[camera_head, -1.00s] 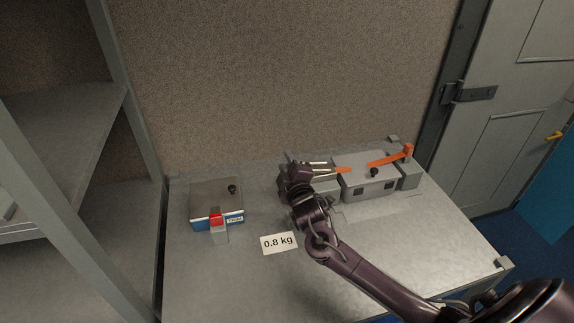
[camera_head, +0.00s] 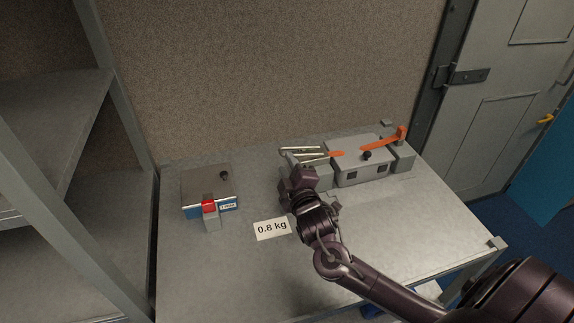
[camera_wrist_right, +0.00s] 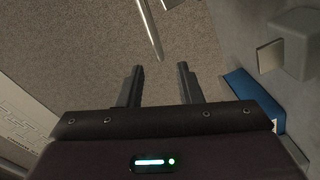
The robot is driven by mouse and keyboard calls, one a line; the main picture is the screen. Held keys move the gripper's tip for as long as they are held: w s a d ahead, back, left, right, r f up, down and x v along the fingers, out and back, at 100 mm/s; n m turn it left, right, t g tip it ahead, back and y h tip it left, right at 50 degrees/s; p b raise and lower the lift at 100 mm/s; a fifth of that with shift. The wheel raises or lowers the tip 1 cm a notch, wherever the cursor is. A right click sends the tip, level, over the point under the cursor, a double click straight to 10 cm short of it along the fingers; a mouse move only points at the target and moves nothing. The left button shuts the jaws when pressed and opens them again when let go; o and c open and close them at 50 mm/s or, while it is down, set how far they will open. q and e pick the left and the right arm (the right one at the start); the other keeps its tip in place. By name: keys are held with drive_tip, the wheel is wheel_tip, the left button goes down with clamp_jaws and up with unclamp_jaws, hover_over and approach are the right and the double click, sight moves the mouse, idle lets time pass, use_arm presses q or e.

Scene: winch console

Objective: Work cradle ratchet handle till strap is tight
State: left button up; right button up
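The cradle holds a grey box (camera_head: 350,174) with a dark knob on top, at the back right of the table in the head view. An orange strap (camera_head: 380,145) shows at its right end, and a short orange piece (camera_head: 336,154) shows at its left. The ratchet handle (camera_head: 301,150), pale metal bars, sticks out left of the box. My right gripper (camera_head: 291,161) is just in front of the bars. In the right wrist view its two fingers (camera_wrist_right: 160,76) are apart with nothing between them; a metal bar (camera_wrist_right: 150,28) lies ahead of the tips. My left gripper is out of view.
A grey and blue box (camera_head: 203,180) with a red-topped block (camera_head: 209,213) stands at the table's left. A "0.8 kg" card (camera_head: 272,229) lies mid-table. A metal shelf (camera_head: 55,95) is at far left, a door (camera_head: 500,125) at right. The table front is clear.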

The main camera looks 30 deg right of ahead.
sight(282, 155)
drive_tip(key=m+p, duration=0.1)
drive_tip(key=m, duration=0.1)
drive_tip(key=m+p, duration=0.1)
drive_tip(key=m+h+p, duration=0.1)
drive_tip(key=m, duration=0.1)
drive_tip(key=shift+w+a+m, duration=0.15)
drive_tip(key=shift+w+m, duration=0.15)
drive_tip(key=shift+w, duration=0.3)
drive_tip(key=p+x, duration=0.1)
drive_tip(key=x, duration=0.6)
clamp_jaws()
